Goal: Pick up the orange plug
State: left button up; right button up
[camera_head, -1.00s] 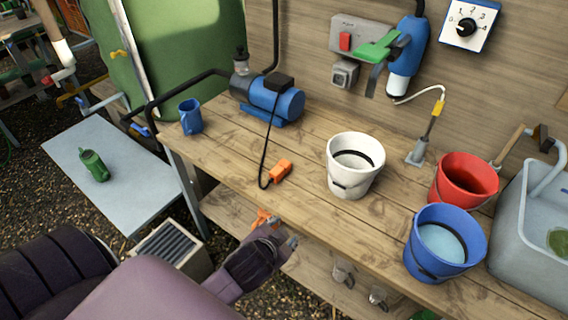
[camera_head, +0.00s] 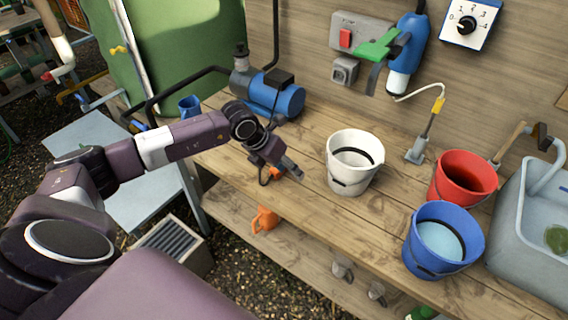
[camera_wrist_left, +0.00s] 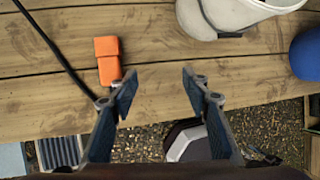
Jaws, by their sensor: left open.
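The orange plug (camera_wrist_left: 107,60) lies on the wooden workbench, on the end of a black cable (camera_wrist_left: 50,42). In the head view only a small part of the plug (camera_head: 278,174) shows, as my left gripper (camera_head: 295,170) covers most of it. In the left wrist view my left gripper (camera_wrist_left: 158,82) is open and empty. Its fingers are apart, and the plug lies ahead of and to the left of the left-hand fingertip, outside the gap. My right gripper is not in view.
A white bucket (camera_head: 340,182) stands on the bench right of my left gripper. A blue pump (camera_head: 285,103) stands behind it. A blue bucket (camera_head: 432,267) and a red bucket (camera_head: 465,205) stand further right.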

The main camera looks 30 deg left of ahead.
aim_at(274, 169)
pick_arm(q)
jog(key=a+y, duration=0.2)
jog(key=a, duration=0.5)
jog(key=shift+g, duration=0.3)
jog(key=p+x, duration=0.2)
jog(key=x, duration=0.4)
jog(key=shift+p, duration=0.3)
jog(key=shift+w+f, duration=0.25)
jog(key=shift+f, duration=0.4)
grip_shut()
